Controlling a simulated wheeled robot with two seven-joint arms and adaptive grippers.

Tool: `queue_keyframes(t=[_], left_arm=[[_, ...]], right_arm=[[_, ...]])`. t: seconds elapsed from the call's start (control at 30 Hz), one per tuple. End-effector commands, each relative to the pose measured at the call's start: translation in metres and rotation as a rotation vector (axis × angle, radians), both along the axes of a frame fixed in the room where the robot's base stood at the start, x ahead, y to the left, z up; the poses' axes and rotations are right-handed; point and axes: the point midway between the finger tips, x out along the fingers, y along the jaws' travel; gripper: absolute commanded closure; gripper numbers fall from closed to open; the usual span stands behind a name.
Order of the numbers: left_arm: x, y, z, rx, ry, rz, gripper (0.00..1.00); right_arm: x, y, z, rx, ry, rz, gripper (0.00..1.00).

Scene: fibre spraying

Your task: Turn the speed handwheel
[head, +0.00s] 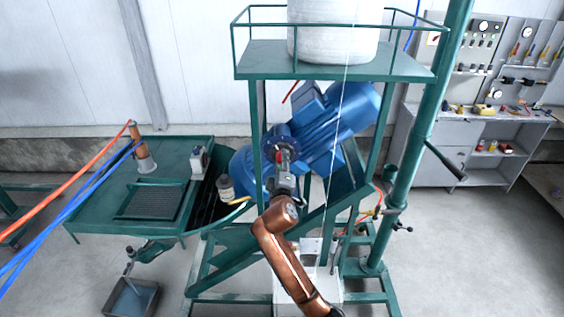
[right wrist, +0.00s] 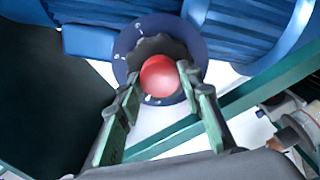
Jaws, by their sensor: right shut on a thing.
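The speed handwheel (right wrist: 160,48) is a dark scalloped wheel with a round red centre, in front of a dark blue dial plate (right wrist: 193,52) with white marks. In the head view the dial and wheel (head: 281,143) sit on the end of the blue motor unit, partly hidden by my gripper. My right gripper (right wrist: 158,76) reaches up to it, one green-padded finger on each side of the red centre, and is shut on the wheel. In the head view my right gripper (head: 283,158) is at the end of my copper-coloured arm. My left gripper is not in view.
The blue motor (head: 335,125) sits inside a green frame under a platform with a white drum (head: 335,35). A green table (head: 115,195) stands left, with orange and blue hoses beside it. A green post (head: 412,150) rises right. A grey tool bench (head: 455,140) stands behind.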

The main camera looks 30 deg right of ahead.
Motion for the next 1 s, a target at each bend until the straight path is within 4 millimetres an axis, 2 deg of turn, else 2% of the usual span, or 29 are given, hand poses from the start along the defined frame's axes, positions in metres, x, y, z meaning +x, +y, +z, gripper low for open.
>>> queue_keyframes(t=[0.5, 1.0], left_arm=[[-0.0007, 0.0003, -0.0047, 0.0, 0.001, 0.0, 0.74], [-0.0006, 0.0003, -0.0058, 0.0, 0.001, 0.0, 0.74]], right_arm=[[-0.0001, -0.0005, -0.0035, 0.347, -0.205, -0.003, 0.91], [0.0, -0.0005, -0.0027, 0.446, -0.267, -0.002, 0.91]])
